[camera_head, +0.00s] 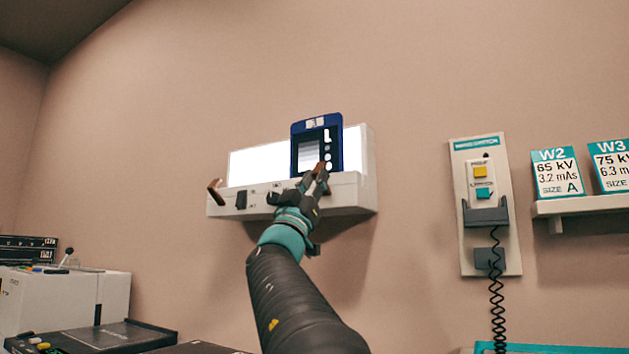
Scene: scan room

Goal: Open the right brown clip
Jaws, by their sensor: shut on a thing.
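A white light box (352,190) is fixed to the wall in the head view, with a lit panel and a front ledge. A left brown clip (215,192) sticks up at the ledge's left end. A dark blue cassette (301,128) stands upright on the box, right of its middle. My gripper (319,178) is in front of the ledge at the cassette's lower right corner, shut on the right brown clip (323,167). Only a small brown part of this clip shows; my fingers hide the rest. I cannot tell how far the clip is tilted.
A wall handset panel (482,150) with a coiled cord (496,300) is at the right. A shelf (590,207) beside it bears W2 and W3 cards. White equipment (60,300) stands at the lower left. The wall between the light box and handset panel is clear.

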